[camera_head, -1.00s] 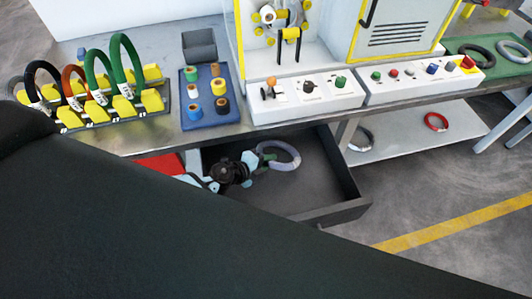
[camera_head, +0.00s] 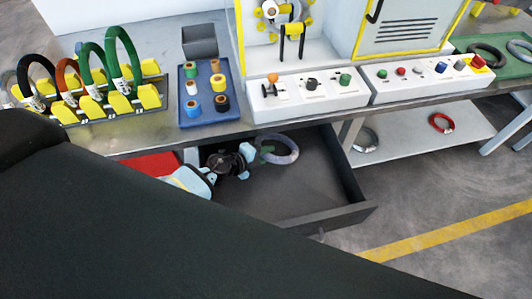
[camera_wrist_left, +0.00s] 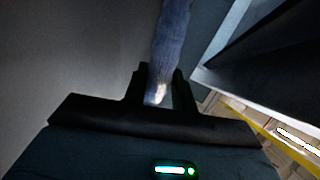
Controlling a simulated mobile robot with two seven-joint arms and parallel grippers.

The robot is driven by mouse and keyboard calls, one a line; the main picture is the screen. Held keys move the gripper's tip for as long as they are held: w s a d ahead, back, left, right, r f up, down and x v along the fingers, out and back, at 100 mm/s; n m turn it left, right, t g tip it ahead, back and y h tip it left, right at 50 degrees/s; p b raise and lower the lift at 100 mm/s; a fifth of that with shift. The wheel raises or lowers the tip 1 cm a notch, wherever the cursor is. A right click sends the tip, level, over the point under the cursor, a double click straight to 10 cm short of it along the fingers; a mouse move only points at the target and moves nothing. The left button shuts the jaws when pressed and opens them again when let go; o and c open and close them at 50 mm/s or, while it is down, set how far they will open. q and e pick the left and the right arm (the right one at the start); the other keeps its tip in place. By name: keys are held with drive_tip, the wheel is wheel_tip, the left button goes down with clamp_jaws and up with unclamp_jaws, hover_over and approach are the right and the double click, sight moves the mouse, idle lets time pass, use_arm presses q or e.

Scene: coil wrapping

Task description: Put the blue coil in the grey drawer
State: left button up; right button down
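The blue coil (camera_head: 279,149), blue-grey in the head view, is over the back part of the open grey drawer (camera_head: 345,214). I cannot tell whether it touches the drawer floor. My left gripper (camera_head: 252,159) is at the coil's left side. In the left wrist view, the coil (camera_wrist_left: 167,42) runs between the two fingers of my left gripper (camera_wrist_left: 160,84), which are close around it, with a pale band at the grip. My right gripper is not in view.
A red surface (camera_head: 150,165) lies left of the drawer under the table edge. On the table are a coil rack (camera_head: 85,105), a blue tray of spools (camera_head: 208,95) and control boxes (camera_head: 310,92). A red coil (camera_head: 441,123) lies on the lower shelf. The drawer's front right is empty.

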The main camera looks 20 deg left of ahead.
use_arm(q)
drive_tip(key=shift+o, duration=1.1)
drive_tip(key=shift+r, duration=0.1)
drive_tip(key=shift+o, duration=0.2)
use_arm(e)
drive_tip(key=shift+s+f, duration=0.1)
use_arm(q)
drive_tip(key=shift+r, duration=0.1)
drive_tip(key=shift+a+r, duration=0.1)
drive_tip(key=shift+r, duration=0.15)
drive_tip(key=p+v, duration=0.4)
drive_tip(key=v, duration=0.7)
drive_tip(key=shift+s+a, duration=0.2)
drive_tip(key=shift+s, duration=0.15)
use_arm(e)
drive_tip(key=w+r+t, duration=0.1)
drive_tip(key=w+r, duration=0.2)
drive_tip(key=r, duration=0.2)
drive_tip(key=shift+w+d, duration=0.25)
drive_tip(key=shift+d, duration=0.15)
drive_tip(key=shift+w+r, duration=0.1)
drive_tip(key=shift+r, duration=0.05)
